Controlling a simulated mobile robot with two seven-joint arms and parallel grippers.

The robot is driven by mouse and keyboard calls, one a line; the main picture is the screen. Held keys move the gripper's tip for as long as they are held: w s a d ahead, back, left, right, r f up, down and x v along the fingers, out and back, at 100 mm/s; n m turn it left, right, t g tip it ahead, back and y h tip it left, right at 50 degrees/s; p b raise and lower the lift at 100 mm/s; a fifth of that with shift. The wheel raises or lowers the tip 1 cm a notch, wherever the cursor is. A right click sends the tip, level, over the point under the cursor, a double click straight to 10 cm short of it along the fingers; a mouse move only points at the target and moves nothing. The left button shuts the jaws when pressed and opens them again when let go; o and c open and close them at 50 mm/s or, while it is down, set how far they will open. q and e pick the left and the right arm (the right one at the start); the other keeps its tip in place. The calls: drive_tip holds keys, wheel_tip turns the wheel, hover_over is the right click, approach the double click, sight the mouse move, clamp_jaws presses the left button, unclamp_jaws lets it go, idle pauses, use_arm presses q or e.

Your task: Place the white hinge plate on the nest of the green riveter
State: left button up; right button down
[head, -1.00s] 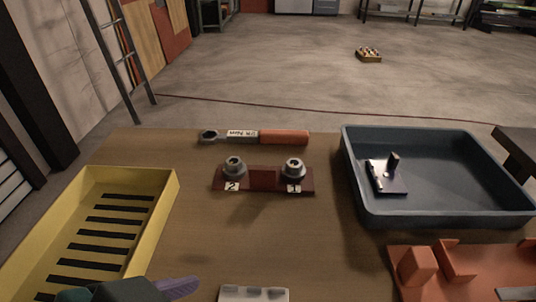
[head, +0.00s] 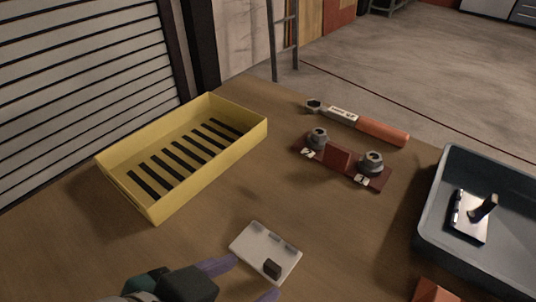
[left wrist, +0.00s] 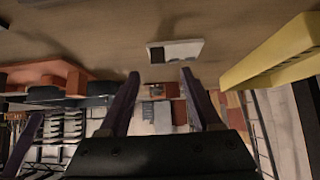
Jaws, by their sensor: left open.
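The white hinge plate (head: 258,244) lies flat on the wooden table in the head view, with small knuckles along its far edge and a dark block on its near part. It also shows in the left wrist view (left wrist: 188,50), ahead of the fingers. My left gripper (head: 256,276) is open, with purple fingers at the plate's near left side; in the left wrist view its fingers (left wrist: 160,82) are apart with nothing seen held between them. Whether they touch the plate cannot be told.
A yellow slotted crate (head: 160,212) stands on the left. A red-brown fixture (head: 337,160) with two round posts and a orange-handled tool (head: 380,130) lie behind. A blue-grey tray (head: 432,225) holding a metal hinged part (head: 470,215) is at right, near an orange fixture (head: 432,292).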

sight(270, 270)
use_arm(q)
drive_tip(key=b+x, duration=0.1)
drive_tip(key=x, duration=0.5)
drive_tip(key=shift+s+d+f+b, duration=0.1)
drive_tip(key=shift+d+b, duration=0.05)
drive_tip(key=shift+b, duration=0.25)
clamp_jaws()
idle(0.4)
